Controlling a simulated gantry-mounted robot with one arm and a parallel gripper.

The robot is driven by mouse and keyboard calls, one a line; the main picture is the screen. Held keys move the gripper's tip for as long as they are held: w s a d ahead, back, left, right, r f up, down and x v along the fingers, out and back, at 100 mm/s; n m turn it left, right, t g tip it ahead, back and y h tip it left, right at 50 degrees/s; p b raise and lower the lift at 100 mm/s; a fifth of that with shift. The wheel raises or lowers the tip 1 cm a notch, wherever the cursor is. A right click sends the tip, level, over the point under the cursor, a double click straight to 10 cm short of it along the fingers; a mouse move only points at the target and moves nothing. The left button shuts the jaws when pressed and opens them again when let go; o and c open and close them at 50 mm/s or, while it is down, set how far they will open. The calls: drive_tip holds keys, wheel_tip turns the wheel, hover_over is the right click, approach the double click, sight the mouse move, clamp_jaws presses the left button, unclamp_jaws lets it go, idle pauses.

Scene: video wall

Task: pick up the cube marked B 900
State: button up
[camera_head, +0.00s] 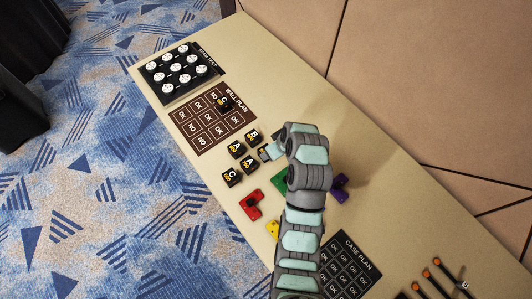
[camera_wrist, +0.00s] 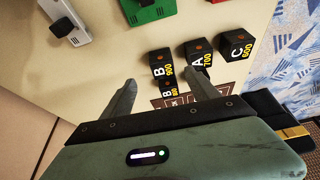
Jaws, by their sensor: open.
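The black cube marked B 900 (camera_wrist: 161,66) shows in the wrist view, just beyond and between the tips of my open, empty gripper (camera_wrist: 163,82). In the head view my gripper (camera_head: 270,151) hangs over the cube row, and the cube there is mostly hidden by it. A second B cube (camera_wrist: 168,88) sits between the fingers in the wrist view, its number too small to read surely. Cube A 700 (camera_wrist: 198,55) stands close to the right of B 900, and cube C 600 (camera_wrist: 237,48) is farther right.
More cubes stand by the brown wall plan (camera_head: 205,118), with one C cube (camera_head: 224,102) on it. A black tray of white discs (camera_head: 178,72) is beyond. Red (camera_head: 252,204), green (camera_head: 279,180) and purple (camera_head: 340,187) pieces lie nearby. The case plan (camera_head: 345,265) is at front.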

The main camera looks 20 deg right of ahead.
drive_tip(key=x, duration=0.5)
drive_tip(key=shift+w+a+f, duration=0.1)
drive_tip(key=shift+f, duration=0.05)
drive_tip(key=shift+w+x, duration=0.2)
drive_tip(key=shift+x, duration=0.9)
drive_tip(key=shift+w+x, duration=0.2)
drive_tip(key=shift+x, duration=0.9)
drive_tip(key=shift+w+a+f, duration=0.15)
drive_tip(key=shift+f, duration=0.1)
drive_tip(key=c, duration=1.5)
drive_tip(key=shift+r, duration=0.1)
